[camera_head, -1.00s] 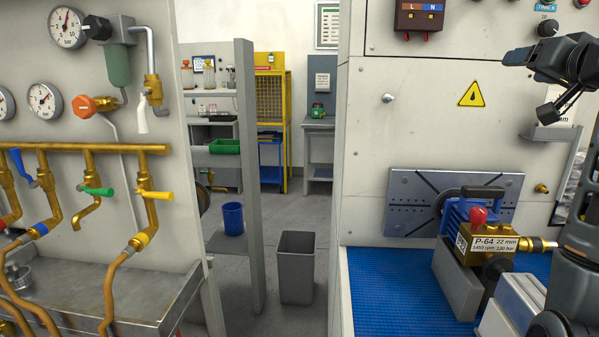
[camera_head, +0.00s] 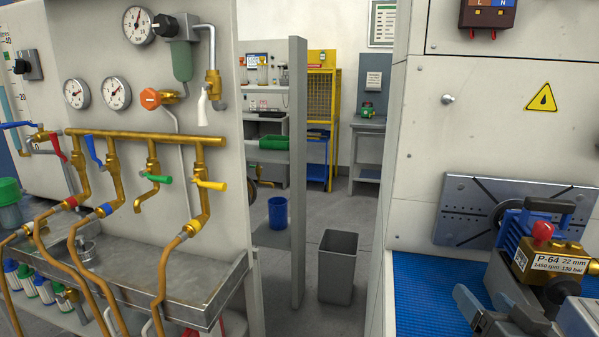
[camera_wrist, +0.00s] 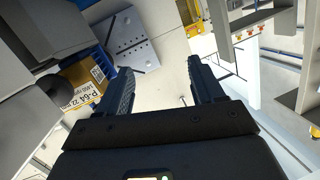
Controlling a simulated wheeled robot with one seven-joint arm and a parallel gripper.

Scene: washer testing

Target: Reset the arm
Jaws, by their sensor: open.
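My gripper (camera_wrist: 160,78) is open in the wrist view, its two dark fingers apart with nothing between them. The blue and brass P-64 pump (camera_head: 548,256) with a red knob is at the lower right of the head view. The same pump shows left of my fingers in the wrist view (camera_wrist: 85,82). Grey parts of my arm show at the bottom right of the head view, in front of the pump. Much of the arm is out of the frame.
A blue mat (camera_head: 428,295) lies under a slotted metal plate (camera_head: 465,207). On the left is a panel with gauges, brass taps and a metal sink ledge (camera_head: 160,285). A grey bin (camera_head: 338,268) and blue bucket (camera_head: 278,213) stand near a post (camera_head: 297,170). Open floor lies between.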

